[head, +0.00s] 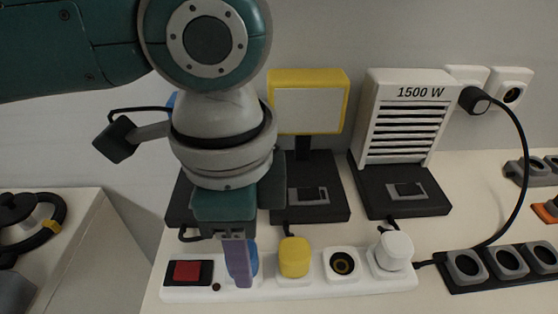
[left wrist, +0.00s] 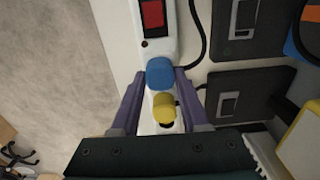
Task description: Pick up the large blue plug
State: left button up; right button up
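The blue plug (left wrist: 159,72) sits in a socket of the white power strip (left wrist: 156,48) in the left wrist view. In the head view the blue plug (head: 254,262) is mostly hidden behind a purple finger. My left gripper (head: 238,268) points down over the strip. In the left wrist view my left gripper (left wrist: 159,74) is open, with one finger on each side of the blue plug. A narrow gap seems to show on each side, but contact is hard to judge. My right gripper is not in view.
A yellow plug (head: 293,258) stands beside the blue one, then an empty socket (head: 342,264) and a white plug (head: 393,250). A red switch (head: 187,271) is at the strip's left end. A yellow-framed panel (head: 308,105) and a white heater (head: 405,118) stand behind.

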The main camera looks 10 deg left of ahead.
pick_arm(q)
grip_shut()
jog(key=shift+r, duration=0.1)
dwell(0.5)
notch_tip(320, 180, up, 20)
jog(key=p, duration=0.4)
